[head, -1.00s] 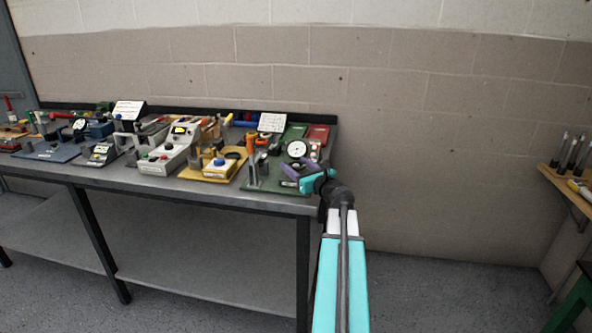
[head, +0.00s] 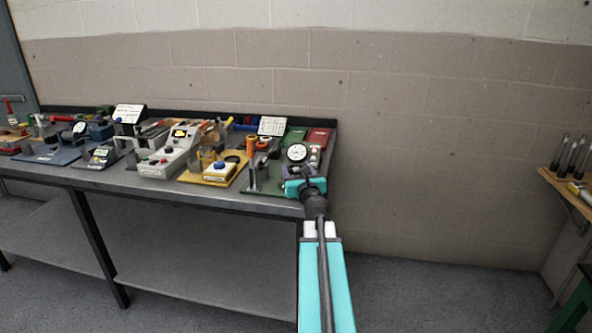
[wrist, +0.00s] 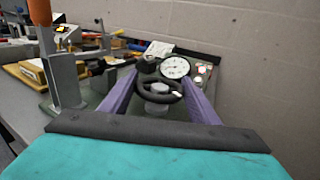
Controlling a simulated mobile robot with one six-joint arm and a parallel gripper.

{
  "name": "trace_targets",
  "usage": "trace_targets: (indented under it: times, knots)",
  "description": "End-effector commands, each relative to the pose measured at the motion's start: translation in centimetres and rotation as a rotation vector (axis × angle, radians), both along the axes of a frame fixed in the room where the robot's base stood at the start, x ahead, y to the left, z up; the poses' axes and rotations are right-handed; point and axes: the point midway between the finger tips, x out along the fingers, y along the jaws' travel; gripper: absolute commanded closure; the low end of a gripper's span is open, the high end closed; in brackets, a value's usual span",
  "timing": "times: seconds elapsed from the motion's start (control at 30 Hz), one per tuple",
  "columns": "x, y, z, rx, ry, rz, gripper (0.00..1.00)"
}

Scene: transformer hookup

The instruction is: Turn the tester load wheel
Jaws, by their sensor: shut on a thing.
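The load wheel (wrist: 142,97) is a black ring with a grey hub, seen in the wrist view in front of a round white dial gauge (wrist: 175,68). My gripper (wrist: 160,90) has purple fingers, one on each side of the wheel, and is shut on it. In the head view the gripper (head: 305,176) is at the right end of the bench, just in front of the dial gauge (head: 297,152). There the wheel is hidden behind the turquoise gripper body. The tester stands on a green base plate (head: 262,187).
A grey upright post (wrist: 62,75) stands close on the left in the wrist view. A yellow-based device (head: 212,172) and a grey box (head: 163,160) stand further left on the bench (head: 150,187). The wall is behind; the floor right of the bench is open.

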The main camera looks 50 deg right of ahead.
Motion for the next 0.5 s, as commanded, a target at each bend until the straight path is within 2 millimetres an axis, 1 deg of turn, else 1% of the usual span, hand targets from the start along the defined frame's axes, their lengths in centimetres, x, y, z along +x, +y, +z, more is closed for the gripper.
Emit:
trace_targets:
  times: [0.23, 0.27, 0.3, 0.37, 0.5]
  knots:
    - [0.09, 0.06, 0.05, -0.001, -0.001, 0.002, 0.67]
    - [0.09, 0.06, 0.05, -0.001, -0.001, 0.002, 0.43]
    - [0.09, 0.07, 0.05, -0.001, -0.001, 0.002, 0.36]
    - [0.09, 0.06, 0.05, -0.001, -0.001, 0.002, 0.26]
    - [0.08, 0.07, 0.03, 0.0, 0.0, 0.002, 0.26]
